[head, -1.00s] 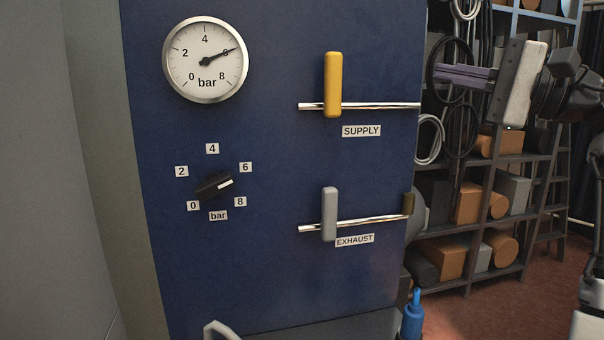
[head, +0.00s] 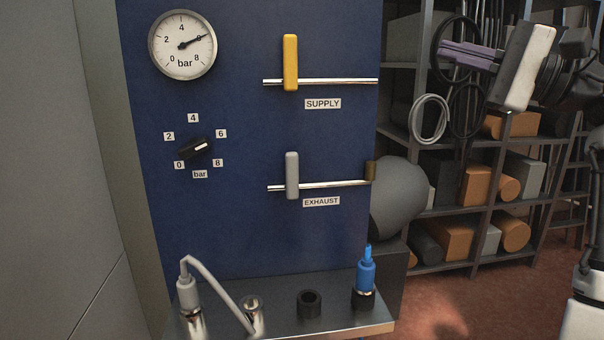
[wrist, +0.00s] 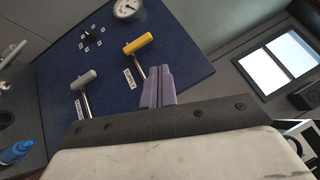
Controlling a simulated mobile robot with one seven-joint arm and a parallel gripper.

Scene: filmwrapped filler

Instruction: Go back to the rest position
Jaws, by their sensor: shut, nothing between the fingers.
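My gripper (head: 442,49) is at the upper right in the head view, in front of the shelves and to the right of the blue panel (head: 240,235). Its purple fingers are together and empty, and they also show in the wrist view (wrist: 158,88). The yellow SUPPLY handle (head: 290,62) and the grey EXHAUST handle (head: 292,175) stand upright across their chrome pipes. The gauge (head: 182,45) needle points near 6 bar. The black knob (head: 195,148) has its white mark towards the 6 side. My gripper touches none of these.
A metal ledge (head: 340,322) below the panel carries a blue-topped connector (head: 366,272), a black ring (head: 309,303) and a grey hose (head: 215,281). A grey rounded tank (head: 398,200) sits beside the panel. Shelves (head: 470,210) with boxes and cables stand behind my gripper.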

